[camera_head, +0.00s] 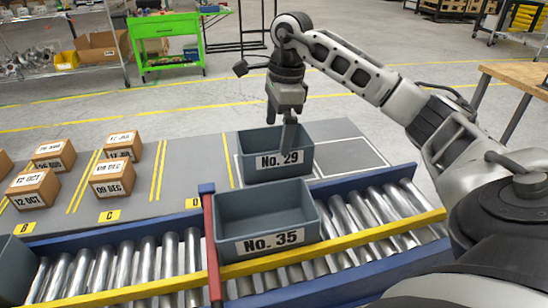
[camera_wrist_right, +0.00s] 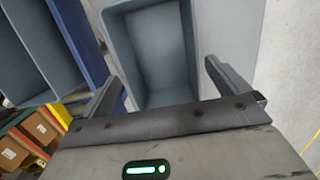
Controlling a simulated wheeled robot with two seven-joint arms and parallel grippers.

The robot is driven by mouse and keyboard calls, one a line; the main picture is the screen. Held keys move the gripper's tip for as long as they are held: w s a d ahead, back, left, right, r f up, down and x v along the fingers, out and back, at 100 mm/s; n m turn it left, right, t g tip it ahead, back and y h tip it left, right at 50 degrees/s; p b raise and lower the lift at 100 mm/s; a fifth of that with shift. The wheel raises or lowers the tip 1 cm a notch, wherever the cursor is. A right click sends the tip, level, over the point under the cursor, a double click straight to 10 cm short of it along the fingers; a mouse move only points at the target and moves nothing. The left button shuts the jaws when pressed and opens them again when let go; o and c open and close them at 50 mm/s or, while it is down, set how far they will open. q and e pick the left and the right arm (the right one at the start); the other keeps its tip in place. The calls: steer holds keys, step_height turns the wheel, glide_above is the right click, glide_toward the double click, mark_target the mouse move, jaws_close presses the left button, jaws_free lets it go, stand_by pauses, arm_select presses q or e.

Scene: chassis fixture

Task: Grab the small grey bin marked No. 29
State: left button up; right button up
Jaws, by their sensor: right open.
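The small grey bin marked No. 29 (camera_head: 262,174) stands upright on the grey surface behind the roller conveyor, its label facing me. My right gripper (camera_head: 289,130) reaches down from above over this bin. One finger overlaps its near wall just above the label in the head view. In the right wrist view an open, empty grey bin (camera_wrist_right: 125,50), apparently the same one, lies beyond the open fingers (camera_wrist_right: 163,72). The fingers are spread to either side of it with nothing held. I cannot tell whether a finger touches the wall. My left gripper is out of view.
Another grey bin, No. 35 (camera_head: 270,247), sits on the conveyor (camera_head: 365,218) in front, close to bin No. 29. A red divider (camera_head: 212,250) stands at its left. Several cardboard boxes (camera_head: 112,178) stand at the left. The grey surface right of bin No. 29 is clear.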

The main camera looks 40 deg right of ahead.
mark_target(274, 149)
steer(key=shift+w+a+f+p, duration=0.1)
steer(key=shift+a+f+p, duration=0.1)
steer(key=shift+f, duration=1.35)
steer(key=shift+w+a+f+p, duration=0.1)
steer(key=shift+a+f+p, duration=0.05)
steer(key=shift+f, duration=1.35)
steer(key=c, duration=0.8)
steer(key=shift+r, duration=0.15)
steer(key=shift+c, duration=0.2)
